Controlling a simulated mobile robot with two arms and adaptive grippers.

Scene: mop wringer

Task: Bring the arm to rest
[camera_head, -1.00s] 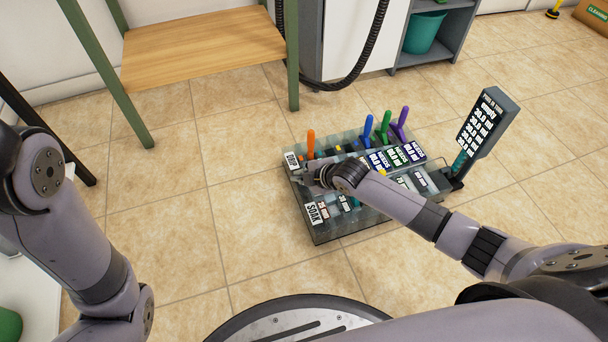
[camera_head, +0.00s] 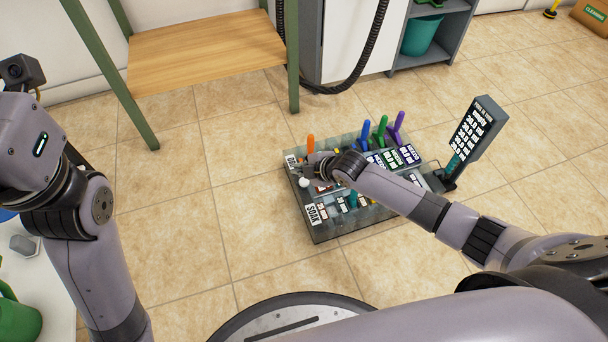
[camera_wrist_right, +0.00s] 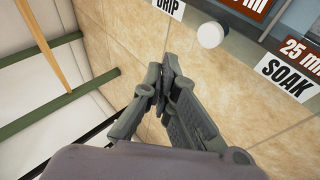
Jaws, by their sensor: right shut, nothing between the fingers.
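My right gripper (camera_wrist_right: 160,90) is shut with nothing between its fingers. In the head view the right gripper (camera_head: 313,165) is over the left end of a clear-sided grey box (camera_head: 325,233), partly hidden by its wrist. A white round knob (camera_head: 304,183) on the box, between the DRIP and SOAK labels, is beside the gripper and apart from it. The knob also shows in the right wrist view (camera_wrist_right: 210,34), beyond the fingertips. My left arm comes in at the left edge; its gripper is not visible.
Orange, blue, green and purple handles (camera_head: 381,130) stand in the box. A sign (camera_head: 473,135) rises at its right end. A green-legged wooden shelf (camera_head: 205,52) stands behind. A white surface with a green can (camera_head: 15,318) is at lower left. Tiled floor between is clear.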

